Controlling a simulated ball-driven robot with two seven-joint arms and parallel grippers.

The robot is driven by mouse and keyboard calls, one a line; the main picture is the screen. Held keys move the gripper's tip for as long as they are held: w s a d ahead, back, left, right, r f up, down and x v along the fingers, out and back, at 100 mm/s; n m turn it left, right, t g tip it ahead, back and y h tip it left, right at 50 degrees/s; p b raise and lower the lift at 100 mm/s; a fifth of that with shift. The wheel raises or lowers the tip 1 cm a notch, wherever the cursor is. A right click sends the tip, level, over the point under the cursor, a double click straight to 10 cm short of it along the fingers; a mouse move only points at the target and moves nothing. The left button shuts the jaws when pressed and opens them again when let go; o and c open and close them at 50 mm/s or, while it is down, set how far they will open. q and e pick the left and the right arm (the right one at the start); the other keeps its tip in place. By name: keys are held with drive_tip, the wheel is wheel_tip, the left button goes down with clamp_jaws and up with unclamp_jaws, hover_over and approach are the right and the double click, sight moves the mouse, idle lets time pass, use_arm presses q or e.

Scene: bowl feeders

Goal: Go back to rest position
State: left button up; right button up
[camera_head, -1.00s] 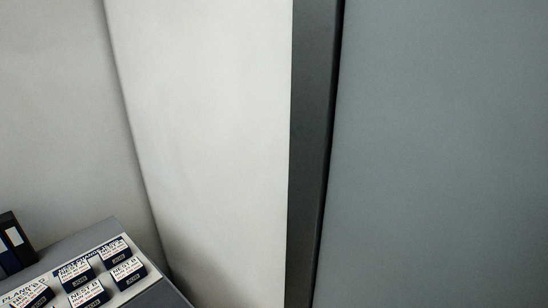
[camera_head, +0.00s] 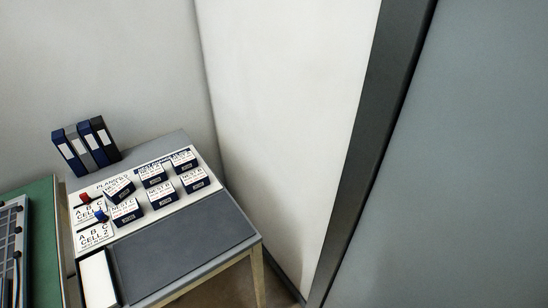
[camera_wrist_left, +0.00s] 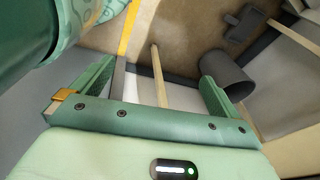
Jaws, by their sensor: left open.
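My left gripper (camera_wrist_left: 158,75) shows in the left wrist view with its two green fingers spread wide apart. No object is held between them; the floor and a pale wooden leg show beyond the gap. A rounded green part of my own body fills the upper left of that view. Neither of my grippers shows in the head view, and my right gripper is in no view.
The head view shows a table with a dark mat (camera_head: 185,248), a board of several labelled blocks (camera_head: 153,174) and binders (camera_head: 86,143). A green surface (camera_head: 41,240) is at left, a dark post (camera_head: 372,150) at right. A dark grey bin (camera_wrist_left: 226,72) lies near the left gripper's right finger in view.

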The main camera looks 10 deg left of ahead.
use_arm(q)
drive_tip(key=s+f+n+g+p, duration=0.1)
drive_tip(key=s+f, duration=0.4)
drive_tip(key=s, duration=0.6)
drive_tip(key=shift+s+a+n+g+h, duration=0.3)
drive_tip(key=shift+s+a+n, duration=0.05)
drive_tip(key=shift+n, duration=0.05)
